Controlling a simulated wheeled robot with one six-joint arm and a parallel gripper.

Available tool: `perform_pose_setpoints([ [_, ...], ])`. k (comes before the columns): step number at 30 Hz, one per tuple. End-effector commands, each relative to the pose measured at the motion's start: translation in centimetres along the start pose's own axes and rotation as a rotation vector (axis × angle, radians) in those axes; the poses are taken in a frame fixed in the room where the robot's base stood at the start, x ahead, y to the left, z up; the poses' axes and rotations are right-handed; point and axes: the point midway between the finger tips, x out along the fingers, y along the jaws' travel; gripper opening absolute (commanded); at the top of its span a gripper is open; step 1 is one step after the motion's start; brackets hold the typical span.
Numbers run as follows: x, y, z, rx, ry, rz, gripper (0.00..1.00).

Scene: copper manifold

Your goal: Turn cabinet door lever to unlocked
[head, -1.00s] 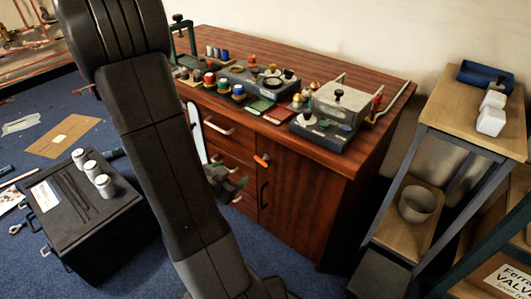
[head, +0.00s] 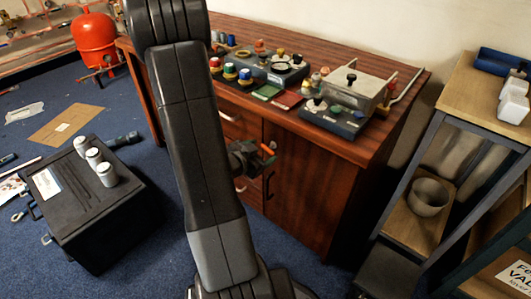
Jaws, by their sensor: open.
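The wooden cabinet door (head: 307,185) is at the right front of the desk and looks closed. An orange lever (head: 268,149) sits at the door's upper left, above a dark vertical handle (head: 269,186). My gripper (head: 262,157) is open at the lever, with its fingers overlapping it in the view. I cannot tell whether they touch it or stand around it. The gripper and my arm hide part of the lever, so its exact angle is unclear.
Containers and fixtures crowd the desktop (head: 395,112). A black case (head: 92,230) with white cups stands on the floor at left. A shelf unit (head: 410,185) stands at right. Blue carpet is free in front of the cabinet.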

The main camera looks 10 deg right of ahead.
Motion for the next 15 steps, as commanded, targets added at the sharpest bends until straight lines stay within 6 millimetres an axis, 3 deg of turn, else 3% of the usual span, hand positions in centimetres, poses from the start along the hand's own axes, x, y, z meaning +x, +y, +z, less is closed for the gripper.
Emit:
perform_pose_setpoints([
  [6, 2.6, 0.0, 0.1, 0.0, 0.001, 0.0, 0.69],
  [15, 3.1, 0.0, 0.0, -0.001, 0.0, -0.001, 0.69],
])
